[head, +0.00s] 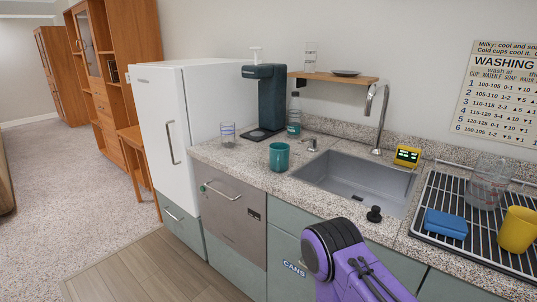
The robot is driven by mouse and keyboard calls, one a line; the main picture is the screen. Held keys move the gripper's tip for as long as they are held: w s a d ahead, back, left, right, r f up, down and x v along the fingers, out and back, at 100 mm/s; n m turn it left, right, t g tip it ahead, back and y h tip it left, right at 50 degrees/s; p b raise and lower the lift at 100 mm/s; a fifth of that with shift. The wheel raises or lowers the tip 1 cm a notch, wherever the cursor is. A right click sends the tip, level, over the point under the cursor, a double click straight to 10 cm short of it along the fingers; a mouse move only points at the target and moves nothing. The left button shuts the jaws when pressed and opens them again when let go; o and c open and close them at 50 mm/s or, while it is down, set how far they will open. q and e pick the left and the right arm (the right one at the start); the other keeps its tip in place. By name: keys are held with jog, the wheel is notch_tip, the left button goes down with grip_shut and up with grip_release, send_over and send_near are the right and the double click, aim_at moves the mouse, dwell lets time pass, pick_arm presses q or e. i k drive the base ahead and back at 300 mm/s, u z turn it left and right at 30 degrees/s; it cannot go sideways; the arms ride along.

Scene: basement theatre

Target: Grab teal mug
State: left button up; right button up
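The teal mug (279,157) stands upright on the speckled counter, near its front edge and left of the sink. Nothing touches it. A purple part of one of my arms rises from the bottom, right of the middle, in front of the cabinets and apart from the mug. Its fingers do not show. Neither of my grippers is in view.
The sink (353,184) is right of the mug. A drinking glass (228,134) and a dark dispenser (266,98) stand left and behind. A drying rack (492,226) holds a blue sponge (446,223) and a yellow cup (517,230). Floor is clear at left.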

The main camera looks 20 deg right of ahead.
aim_at(280, 153)
jog(key=u, duration=0.75)
jog(key=i, duration=2.6)
jog(key=z, duration=3.15)
